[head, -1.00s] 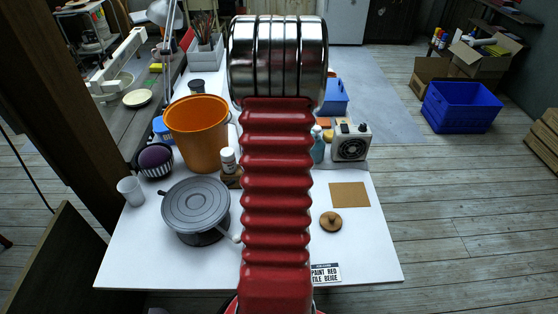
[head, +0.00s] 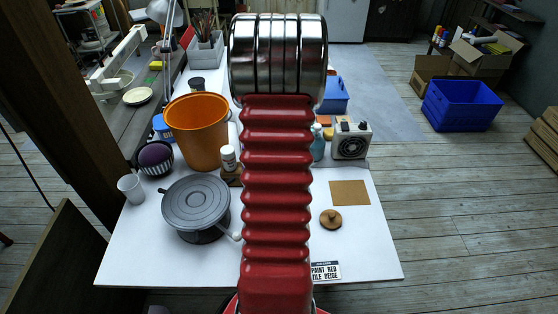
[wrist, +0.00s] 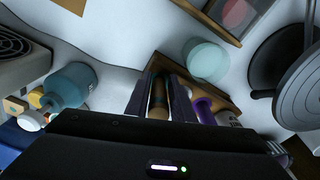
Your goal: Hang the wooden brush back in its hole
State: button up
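In the wrist view my gripper (wrist: 158,92) has a finger on each side of a brown, rod-like wooden piece (wrist: 158,100), which looks like the brush's handle. The fingers appear closed against it. A wooden rack (wrist: 222,95) lies just beyond and around the fingertips. Its hole and the brush's lower end are hidden, so I cannot tell whether the brush is in the hole. In the head view my arm covers the gripper and brush; only a brown edge of the rack (head: 232,180) shows beside the arm.
A white-capped bottle (head: 228,158) stands close to the rack, near the grey turntable (head: 196,203) and orange bucket (head: 198,130). A teal spray bottle (wrist: 68,86) and a fan heater (head: 350,142) are on the other side.

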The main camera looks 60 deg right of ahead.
jog(key=o, duration=0.4)
jog(key=shift+o, duration=0.2)
jog(key=shift+r, duration=0.15)
notch_tip(320, 180, up, 13)
jog(key=shift+s+a+r, duration=0.2)
jog(key=shift+s+a, duration=0.2)
dwell(0.7)
jog(key=w+a+r+n+t, duration=0.1)
jog(key=w+a+r+n, duration=0.1)
jog(key=a, duration=1.4)
jog(key=w+a+r+n+t, duration=0.2)
jog(key=a+r+n, duration=0.1)
jog(key=a, duration=1.3)
jog(key=w+a+r+n+t, duration=0.1)
jog(key=w+a+r+n, duration=0.1)
jog(key=a, duration=1.4)
jog(key=shift+w+r+n+t+y, duration=0.2)
jog(key=shift+r+n+t+y, duration=0.2)
jog(key=shift+r+n, duration=0.3)
